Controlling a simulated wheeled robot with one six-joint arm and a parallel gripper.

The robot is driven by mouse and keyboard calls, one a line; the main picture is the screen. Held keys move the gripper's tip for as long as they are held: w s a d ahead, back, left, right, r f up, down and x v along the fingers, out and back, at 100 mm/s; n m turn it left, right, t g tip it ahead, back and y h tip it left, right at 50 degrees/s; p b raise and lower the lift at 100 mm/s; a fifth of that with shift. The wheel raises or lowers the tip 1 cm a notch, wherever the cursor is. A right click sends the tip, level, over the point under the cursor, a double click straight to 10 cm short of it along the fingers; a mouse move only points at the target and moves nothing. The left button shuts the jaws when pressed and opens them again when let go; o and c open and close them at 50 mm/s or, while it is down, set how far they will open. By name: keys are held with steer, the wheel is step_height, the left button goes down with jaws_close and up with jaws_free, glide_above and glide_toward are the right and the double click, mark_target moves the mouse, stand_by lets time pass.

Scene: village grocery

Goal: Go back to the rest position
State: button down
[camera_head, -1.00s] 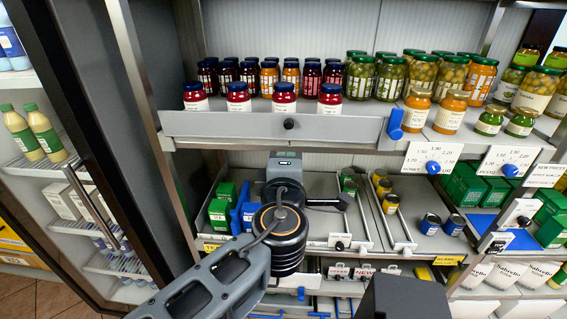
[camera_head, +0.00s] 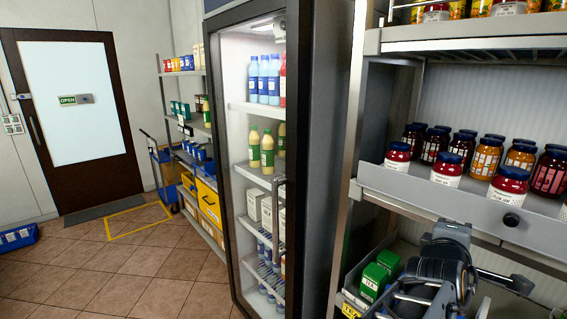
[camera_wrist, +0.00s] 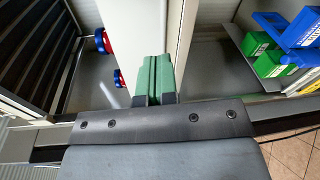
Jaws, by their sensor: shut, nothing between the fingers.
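My gripper (camera_wrist: 153,78) shows in the wrist view with its two green fingers pressed together and nothing between them. It points along a pale shelf divider or panel, apart from the boxes. In the head view my arm is folded at the lower right, in front of the lower shelf; I cannot clearly make out the fingers there.
Green boxes (camera_head: 374,281) stand on the lower shelf beside my arm; they also show in the wrist view (camera_wrist: 257,44) near a blue box (camera_wrist: 300,28). A glass-fronted fridge (camera_head: 236,160) stands left. Tiled floor (camera_head: 130,275) is open towards the door (camera_head: 75,120).

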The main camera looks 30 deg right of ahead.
steer(key=w+a+f+t+y+b, duration=0.1)
steer(key=w+a+f+y, duration=0.3)
steer(key=w+f, duration=0.35)
steer(key=w+a+f+t+y+b, duration=0.1)
steer(key=w+a+f+y+b, duration=0.1)
steer(key=w+a+f+y, duration=0.35)
steer(key=w+a+m+y+p, duration=0.2)
steer(key=a+y, duration=0.1)
steer(key=a, duration=1)
steer(key=w+a+f+m+y+p, duration=0.1)
steer(key=w+a+m+y+p, duration=0.1)
steer(key=a, duration=1.1)
steer(key=shift+w+f+m+g+y+p, duration=0.15)
steer(key=shift+w+m+g+y+p, duration=0.25)
steer(key=shift+y+p, duration=0.3)
